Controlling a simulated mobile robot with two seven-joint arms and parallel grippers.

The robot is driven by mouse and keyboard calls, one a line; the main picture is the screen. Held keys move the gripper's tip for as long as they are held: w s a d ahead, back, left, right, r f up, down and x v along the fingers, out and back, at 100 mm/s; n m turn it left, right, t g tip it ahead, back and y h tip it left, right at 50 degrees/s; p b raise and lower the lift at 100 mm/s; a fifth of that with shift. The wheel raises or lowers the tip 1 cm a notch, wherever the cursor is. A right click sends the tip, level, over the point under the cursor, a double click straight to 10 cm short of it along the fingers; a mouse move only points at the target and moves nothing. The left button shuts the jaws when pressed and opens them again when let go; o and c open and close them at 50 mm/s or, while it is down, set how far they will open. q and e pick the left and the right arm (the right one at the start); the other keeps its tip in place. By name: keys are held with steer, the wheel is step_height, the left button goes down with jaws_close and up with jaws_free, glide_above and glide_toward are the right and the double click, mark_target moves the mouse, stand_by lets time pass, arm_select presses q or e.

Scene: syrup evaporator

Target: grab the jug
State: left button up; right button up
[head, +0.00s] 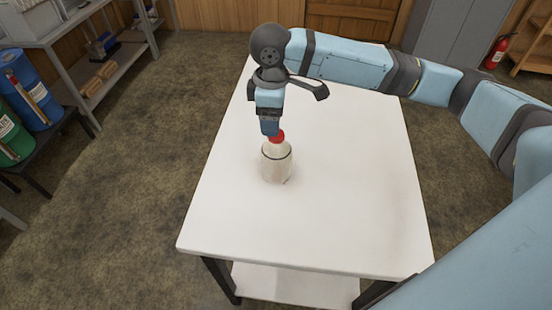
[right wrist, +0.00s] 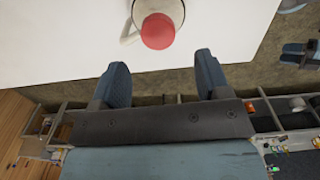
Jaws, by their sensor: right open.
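The jug (head: 277,163) is pale and whitish with a red cap (head: 277,137), and it stands upright on the white table (head: 340,185). In the right wrist view the jug's red cap (right wrist: 158,31) and part of its pale body and handle (right wrist: 130,31) show at the top edge. My right gripper (head: 270,130) points down just behind the cap in the head view. In the right wrist view the gripper's two fingers (right wrist: 160,75) are spread apart with nothing between them, and the jug lies beyond their tips. My left gripper does not show.
The rest of the tabletop is bare. A grey shelf (head: 85,60) with items and blue (head: 30,85) and green (head: 12,135) barrels stand at the left. A fire extinguisher (head: 497,52) hangs at the far right. Open floor (head: 130,190) lies left of the table.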

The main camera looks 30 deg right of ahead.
mark_target(275, 151)
steer(key=shift+s+d+f+b, duration=0.1)
steer(key=shift+f+b, duration=0.15)
steer(key=shift+f, duration=1.3)
steer(key=shift+d+f+b, duration=0.1)
steer(key=shift+f+b, duration=0.15)
steer(key=shift+f, duration=1.25)
steer(key=shift+r, duration=0.1)
steer(key=c, duration=1.3)
